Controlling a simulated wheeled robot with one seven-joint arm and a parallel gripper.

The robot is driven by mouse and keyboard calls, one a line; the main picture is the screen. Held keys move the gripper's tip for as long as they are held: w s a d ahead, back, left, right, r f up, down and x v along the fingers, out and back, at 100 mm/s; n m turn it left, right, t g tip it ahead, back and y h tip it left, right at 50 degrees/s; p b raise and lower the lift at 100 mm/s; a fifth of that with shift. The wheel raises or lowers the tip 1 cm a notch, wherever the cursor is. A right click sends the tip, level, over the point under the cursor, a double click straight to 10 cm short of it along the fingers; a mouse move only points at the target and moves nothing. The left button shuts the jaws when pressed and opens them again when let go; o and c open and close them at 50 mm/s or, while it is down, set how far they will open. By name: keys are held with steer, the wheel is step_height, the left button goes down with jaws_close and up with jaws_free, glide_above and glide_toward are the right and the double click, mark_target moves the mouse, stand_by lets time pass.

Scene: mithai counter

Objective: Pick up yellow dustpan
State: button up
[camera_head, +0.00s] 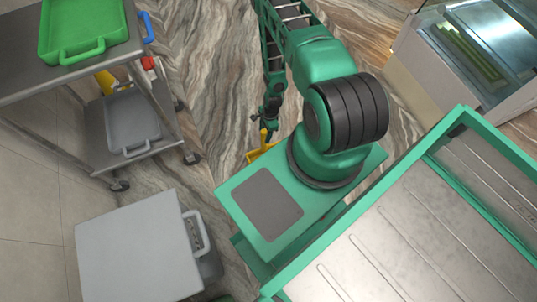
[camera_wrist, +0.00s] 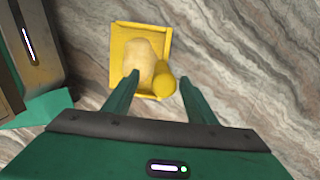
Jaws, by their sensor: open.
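The yellow dustpan (camera_wrist: 123,44) lies on the marbled floor in the wrist view, with its raised yellow handle (camera_wrist: 163,82) pointing toward my gripper. My gripper (camera_wrist: 158,75) is open, and its two green fingers stand on either side of the handle end in the picture. I cannot tell how far above the handle the fingertips are. In the head view a small part of the dustpan (camera_head: 256,154) shows beside my green base, and the rest is hidden by it. My gripper (camera_head: 268,130) hangs over it there.
A grey cart (camera_head: 70,75) with a green tray (camera_head: 85,30) and a grey tray (camera_head: 133,120) stands at the left. A grey lidded bin (camera_head: 140,250) is at the lower left. A glass display case (camera_head: 480,50) is at the upper right. Bare floor lies between cart and arm.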

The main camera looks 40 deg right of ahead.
mark_target(264, 139)
steer(key=shift+w+a+f, duration=0.15)
steer(key=shift+f, duration=1.55)
steer(key=shift+w+a+f, duration=0.1)
steer(key=shift+f, duration=1.6)
jaws_close()
